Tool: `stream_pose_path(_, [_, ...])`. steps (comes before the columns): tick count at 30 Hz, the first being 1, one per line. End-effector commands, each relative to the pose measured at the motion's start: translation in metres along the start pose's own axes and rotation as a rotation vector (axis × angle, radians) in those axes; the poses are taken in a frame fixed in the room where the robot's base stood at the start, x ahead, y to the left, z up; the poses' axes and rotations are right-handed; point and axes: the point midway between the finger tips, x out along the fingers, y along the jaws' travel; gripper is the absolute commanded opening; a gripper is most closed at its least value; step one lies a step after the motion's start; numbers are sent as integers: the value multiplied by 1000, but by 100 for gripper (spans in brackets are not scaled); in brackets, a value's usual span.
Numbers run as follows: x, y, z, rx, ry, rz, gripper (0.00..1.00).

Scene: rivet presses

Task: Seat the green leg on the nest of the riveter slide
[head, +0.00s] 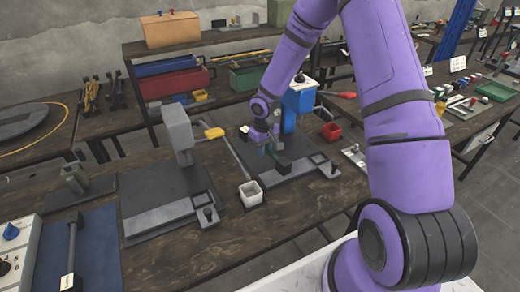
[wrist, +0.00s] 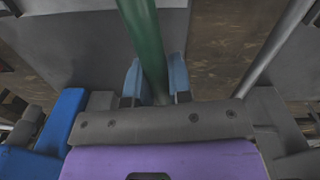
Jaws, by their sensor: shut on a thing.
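The green leg (head: 281,161) is a dark green bar. It also shows in the wrist view (wrist: 147,40), running from the top edge down between the fingers. My gripper (head: 269,147) is shut on it, with a blue-grey finger on each side in the wrist view (wrist: 154,82). The leg is over the grey base plate of the riveter (head: 298,100) with the blue body. A square frame on the slide (head: 318,158) lies to the right of the leg. The nest is not clearly seen, and I cannot tell whether the leg touches anything.
A second, grey press (head: 178,132) stands to the left on its own plate. Bare wood (head: 225,250) lies in front.

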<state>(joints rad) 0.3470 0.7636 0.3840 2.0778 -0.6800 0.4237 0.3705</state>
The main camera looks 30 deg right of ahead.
Motion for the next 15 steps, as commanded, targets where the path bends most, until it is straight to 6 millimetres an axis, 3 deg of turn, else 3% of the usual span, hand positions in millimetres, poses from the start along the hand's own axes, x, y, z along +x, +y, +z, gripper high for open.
stream_pose_path(8, [-4, 20, 12, -242, -1, -2, 0])
stream_pose_path(15, [-9, 46, 30, -587, 0, -2, 0])
